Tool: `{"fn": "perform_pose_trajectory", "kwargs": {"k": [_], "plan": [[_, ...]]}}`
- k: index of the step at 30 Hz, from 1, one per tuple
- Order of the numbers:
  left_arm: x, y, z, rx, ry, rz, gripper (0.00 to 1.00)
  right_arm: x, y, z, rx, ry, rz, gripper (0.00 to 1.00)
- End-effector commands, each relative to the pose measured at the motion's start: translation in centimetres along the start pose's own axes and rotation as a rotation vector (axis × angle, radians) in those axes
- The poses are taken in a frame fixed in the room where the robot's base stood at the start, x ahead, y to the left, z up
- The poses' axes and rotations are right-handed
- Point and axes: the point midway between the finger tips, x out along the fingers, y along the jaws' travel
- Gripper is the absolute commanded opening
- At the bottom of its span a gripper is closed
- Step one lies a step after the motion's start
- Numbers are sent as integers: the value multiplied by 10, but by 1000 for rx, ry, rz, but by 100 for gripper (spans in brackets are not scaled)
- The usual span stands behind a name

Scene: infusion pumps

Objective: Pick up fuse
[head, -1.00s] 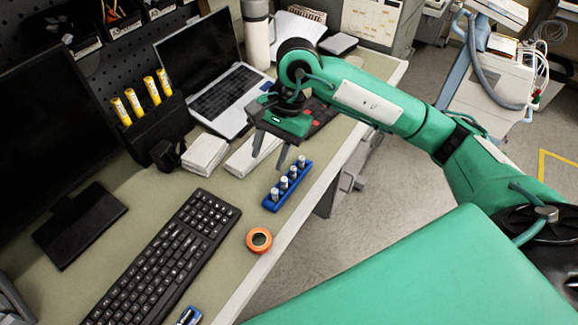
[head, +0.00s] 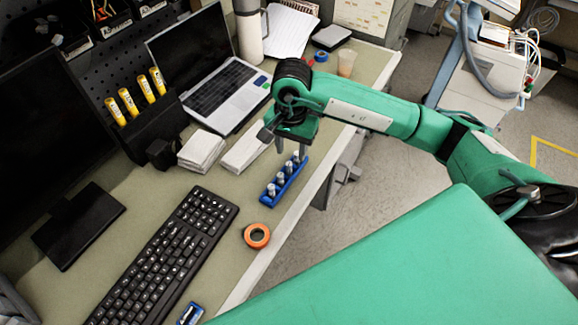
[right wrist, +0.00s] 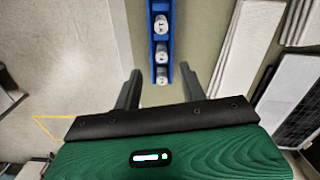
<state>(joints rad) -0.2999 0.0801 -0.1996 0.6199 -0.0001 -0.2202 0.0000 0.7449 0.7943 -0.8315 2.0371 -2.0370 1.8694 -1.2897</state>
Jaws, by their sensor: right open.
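Several small silver fuses stand upright in a row in a blue holder (head: 284,184) near the table's right edge. My right gripper (head: 291,153) is open and empty, pointing down above the far end of the row. In the right wrist view, the open fingers of the right gripper (right wrist: 160,80) lie on either side of the line of the holder (right wrist: 161,8). The end fuse (right wrist: 162,76) shows between the fingertips, with no visible contact. My left gripper is not in view.
An orange tape roll (head: 257,236) and a black keyboard (head: 168,254) lie left of and nearer than the holder. White boxes (head: 203,150) and an open laptop (head: 222,88) stand behind. Yellow tubes (head: 128,102) stand in a black rack. Floor lies beyond the table edge.

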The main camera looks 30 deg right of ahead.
Motion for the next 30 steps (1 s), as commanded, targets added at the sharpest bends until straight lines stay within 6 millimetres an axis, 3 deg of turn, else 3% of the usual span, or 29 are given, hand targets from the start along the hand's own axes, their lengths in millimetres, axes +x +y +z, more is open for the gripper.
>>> {"fn": "perform_pose_trajectory", "kwargs": {"k": [13, 23, 27, 30], "plan": [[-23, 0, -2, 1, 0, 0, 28, 45, -3, 5, 1, -3, 1, 42], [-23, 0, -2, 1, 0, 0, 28, 52, -3, 5, 0, 0, -1, 42], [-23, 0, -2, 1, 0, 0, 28, 52, -3, 5, 0, 0, -1, 14], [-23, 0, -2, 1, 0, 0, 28, 52, -3, 5, 0, -1, -1, 0]]}}
